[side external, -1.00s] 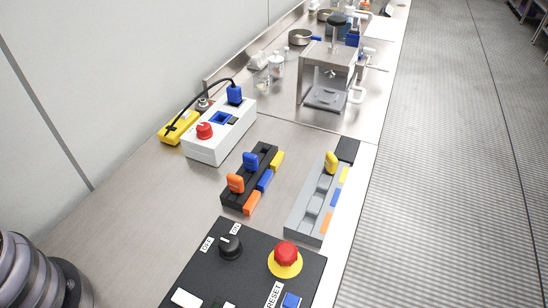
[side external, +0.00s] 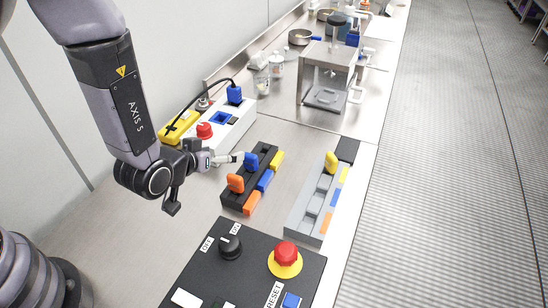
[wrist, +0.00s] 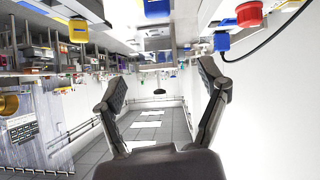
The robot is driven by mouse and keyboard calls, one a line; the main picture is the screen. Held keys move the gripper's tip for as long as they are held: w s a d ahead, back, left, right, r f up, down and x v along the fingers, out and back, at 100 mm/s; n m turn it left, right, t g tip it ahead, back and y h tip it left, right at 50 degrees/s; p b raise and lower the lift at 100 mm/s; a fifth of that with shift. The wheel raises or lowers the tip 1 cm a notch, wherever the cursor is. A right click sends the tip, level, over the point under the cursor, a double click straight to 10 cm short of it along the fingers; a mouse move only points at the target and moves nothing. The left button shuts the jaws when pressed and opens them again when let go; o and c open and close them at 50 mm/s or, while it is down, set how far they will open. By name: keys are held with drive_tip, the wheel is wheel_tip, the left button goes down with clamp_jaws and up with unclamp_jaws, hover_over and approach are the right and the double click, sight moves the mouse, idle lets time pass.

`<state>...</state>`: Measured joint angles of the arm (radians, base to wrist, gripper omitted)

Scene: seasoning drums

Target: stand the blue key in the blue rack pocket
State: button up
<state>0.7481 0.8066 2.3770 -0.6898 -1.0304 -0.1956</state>
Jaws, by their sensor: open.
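The blue key (side external: 251,161) stands upright in the black rack (side external: 228,199), in the side view. An orange key (side external: 236,183) stands nearer in the same rack. My gripper (side external: 236,158) reaches in from the left, low, with its fingertips close beside the blue key; contact cannot be told. Its two fingers are spread with nothing between them in the wrist view (wrist: 163,82). The grey rack (side external: 302,230) is to the right, with a blue label (side external: 334,201) along its side and a yellow key (side external: 331,162) standing at its far part.
A white box (side external: 209,149) with a red button (side external: 205,130) and cable stands behind my gripper. A black control panel (side external: 240,272) with a red stop button (side external: 285,254) lies in front. A metal-framed device (side external: 327,75) stands farther back. Bench between the racks is clear.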

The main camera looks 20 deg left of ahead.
drive_tip(key=m+t, duration=0.1)
drive_tip(key=t, duration=0.1)
approach(248, 158)
drive_tip(key=v, duration=0.3)
drive_tip(key=x, duration=1.4)
drive_tip(key=shift+c, duration=0.4)
drive_tip(key=c, duration=1.1)
